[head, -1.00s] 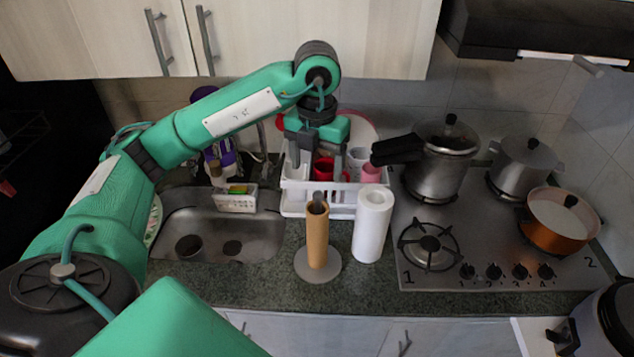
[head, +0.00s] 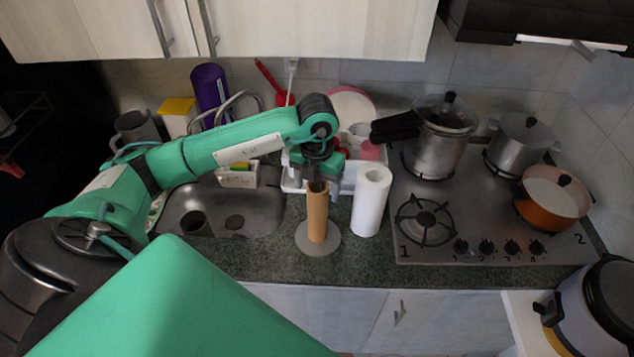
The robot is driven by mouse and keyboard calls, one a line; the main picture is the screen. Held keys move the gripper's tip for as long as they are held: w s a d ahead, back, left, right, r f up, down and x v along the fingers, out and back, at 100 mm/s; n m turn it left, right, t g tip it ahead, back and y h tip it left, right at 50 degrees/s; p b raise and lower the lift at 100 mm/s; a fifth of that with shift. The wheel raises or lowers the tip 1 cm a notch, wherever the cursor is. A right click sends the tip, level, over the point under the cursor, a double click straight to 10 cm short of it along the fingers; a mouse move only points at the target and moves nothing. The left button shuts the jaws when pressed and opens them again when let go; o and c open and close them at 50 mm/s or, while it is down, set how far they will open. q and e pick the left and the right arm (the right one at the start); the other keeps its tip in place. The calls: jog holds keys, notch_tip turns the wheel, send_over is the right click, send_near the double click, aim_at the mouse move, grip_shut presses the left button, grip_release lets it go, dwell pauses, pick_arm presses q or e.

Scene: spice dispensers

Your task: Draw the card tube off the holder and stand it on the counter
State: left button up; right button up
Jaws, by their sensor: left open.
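The brown card tube (head: 317,217) stands upright on the grey holder, whose round base (head: 318,238) rests on the counter (head: 270,264). The holder's dark post tip shows at the tube's top. My left gripper (head: 318,192) is open and points down at the top of the tube. Its fingers appear on either side of the tube's upper end; whether they touch it cannot be told. A white paper roll (head: 371,201) stands just right of the tube. My right gripper is not in view.
A white dish rack (head: 291,180) stands behind the tube, and the sink (head: 190,212) lies to the left. The stove (head: 440,235) with several pots is to the right. A strip of counter in front of the holder is clear.

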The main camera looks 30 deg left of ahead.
pick_arm(q)
jog(key=shift+f, duration=0.4)
jog(key=shift+c, duration=0.4)
jog(key=c, duration=1.4)
jog(key=shift+r, duration=0.2)
